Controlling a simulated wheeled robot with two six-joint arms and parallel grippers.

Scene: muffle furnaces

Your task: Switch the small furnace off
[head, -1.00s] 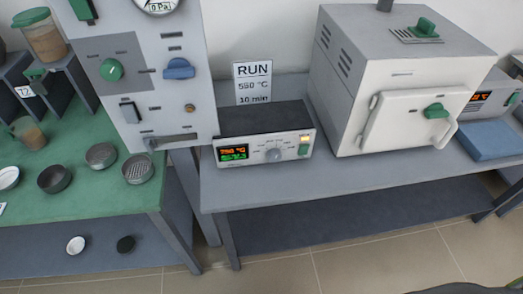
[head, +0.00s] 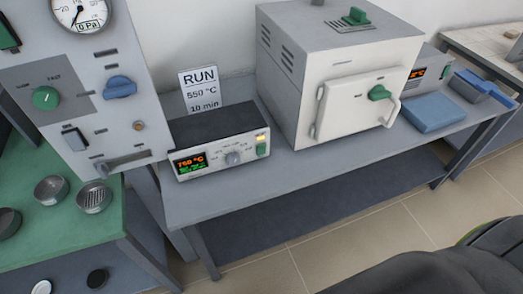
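A white box furnace (head: 345,85) stands on the grey bench, its door (head: 352,105) closed, with a green knob (head: 379,92) on it. A control box (head: 219,145) sits left of it. Its display (head: 189,163) is lit and reads 750 °C in orange above green text. It has a round dial (head: 233,158), a glowing yellow lamp (head: 261,138) and a green switch (head: 262,150). A second grey unit (head: 428,72) with a lit orange display is partly hidden behind the white furnace. I cannot tell which one is the small furnace. Neither gripper is in view.
A RUN card (head: 203,90) reading 550 °C, 10 min stands behind the control box. A tall grey panel (head: 85,90) with a gauge and knobs stands at left. A blue block (head: 434,112) lies at the bench's right. Floor (head: 350,230) shows in front.

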